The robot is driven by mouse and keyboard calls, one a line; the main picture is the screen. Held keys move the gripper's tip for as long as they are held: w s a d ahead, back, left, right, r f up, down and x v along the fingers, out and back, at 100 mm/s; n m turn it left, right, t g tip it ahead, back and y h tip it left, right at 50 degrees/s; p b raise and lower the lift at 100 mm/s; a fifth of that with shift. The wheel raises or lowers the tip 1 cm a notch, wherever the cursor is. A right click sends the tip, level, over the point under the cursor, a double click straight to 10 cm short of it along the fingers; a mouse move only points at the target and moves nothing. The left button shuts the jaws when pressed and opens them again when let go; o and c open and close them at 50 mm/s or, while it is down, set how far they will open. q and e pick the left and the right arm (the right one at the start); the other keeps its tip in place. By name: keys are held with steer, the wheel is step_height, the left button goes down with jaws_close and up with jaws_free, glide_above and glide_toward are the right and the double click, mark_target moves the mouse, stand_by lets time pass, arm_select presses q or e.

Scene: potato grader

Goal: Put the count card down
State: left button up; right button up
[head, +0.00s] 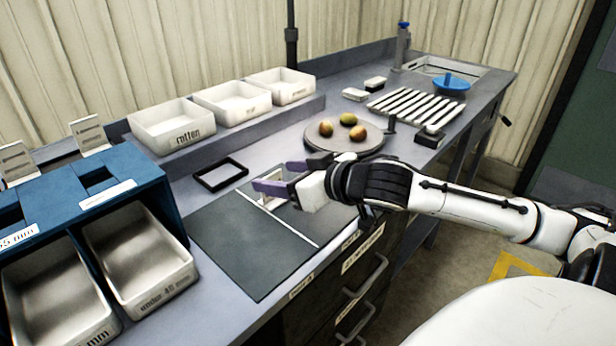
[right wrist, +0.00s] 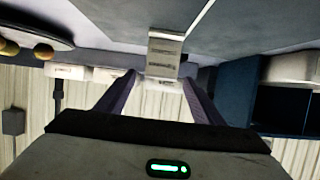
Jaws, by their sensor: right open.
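The small white count card (right wrist: 163,52), with lines of print, shows between the tips of my right gripper (right wrist: 160,80) in the right wrist view. In the head view a pale card-like piece (head: 272,203) shows on the dark mat (head: 232,232), just below the purple fingers of my right gripper (head: 275,176). Those fingers are spread apart, with gaps on both sides of the card in the right wrist view. The card's lower edge is partly hidden in the head view. My left gripper is not in view.
A black empty frame (head: 220,175) lies behind the mat. A round plate (head: 345,143) with three potatoes is behind my right gripper. White bins (head: 172,124) line the back. A blue grader (head: 120,190) with metal trays and two standing cards is at left. The mat's front is clear.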

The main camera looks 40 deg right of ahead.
steer(key=p+v, duration=0.5)
steer(key=v, duration=0.5)
steer(key=shift+s+r, duration=0.15)
steer(key=shift+s, duration=0.05)
